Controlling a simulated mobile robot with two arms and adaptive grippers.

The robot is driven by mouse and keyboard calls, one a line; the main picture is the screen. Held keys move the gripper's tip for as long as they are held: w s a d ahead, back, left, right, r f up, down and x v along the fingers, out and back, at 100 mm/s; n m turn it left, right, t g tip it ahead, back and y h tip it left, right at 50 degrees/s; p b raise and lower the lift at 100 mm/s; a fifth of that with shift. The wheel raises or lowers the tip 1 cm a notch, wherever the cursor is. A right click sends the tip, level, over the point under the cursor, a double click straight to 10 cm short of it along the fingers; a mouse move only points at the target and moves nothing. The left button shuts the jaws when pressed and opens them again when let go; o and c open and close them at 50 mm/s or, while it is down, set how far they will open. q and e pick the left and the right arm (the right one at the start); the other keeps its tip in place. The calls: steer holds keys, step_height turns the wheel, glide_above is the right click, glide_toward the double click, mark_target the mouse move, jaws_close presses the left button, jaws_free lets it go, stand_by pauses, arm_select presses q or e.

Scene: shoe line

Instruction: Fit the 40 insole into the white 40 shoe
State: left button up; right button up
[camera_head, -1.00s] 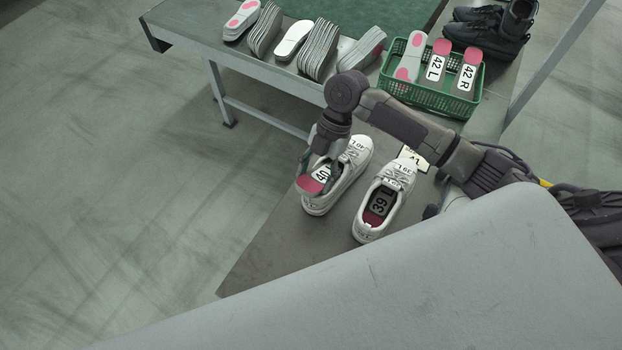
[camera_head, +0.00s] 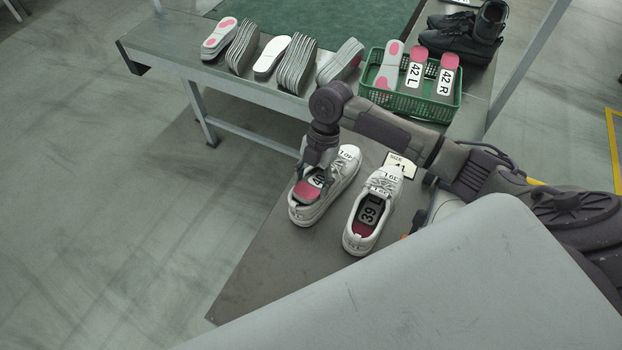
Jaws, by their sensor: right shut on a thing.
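The white 40 shoe (camera_head: 338,190) stands on the grey table with its heel toward me and "40 L" on its tongue. The 40 insole (camera_head: 306,192), with a pink heel and a white printed label, sits at the shoe's opening, its heel end showing inside the heel part. My right gripper (camera_head: 316,177) reaches down over the opening, shut on the insole. Its fingers and the insole's front part are largely hidden by the gripper and shoe. My left gripper is not in view.
A white 39 shoe (camera_head: 352,238) stands close on the right, by a size card (camera_head: 400,165). Behind, a bench (camera_head: 185,62) carries insole stacks (camera_head: 297,66), a green basket (camera_head: 405,103) with 42 insoles and black boots (camera_head: 460,40). Bare table lies left of the shoes.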

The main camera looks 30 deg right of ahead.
steer(key=shift+f, duration=0.1)
steer(key=o, duration=1.1)
steer(key=shift+r, duration=0.2)
steer(key=shift+r+p, duration=1.35)
steer(key=shift+p, duration=0.35)
step_height(320, 180, up, 7)
steer(key=p, duration=0.6)
steer(key=shift+p, duration=0.4)
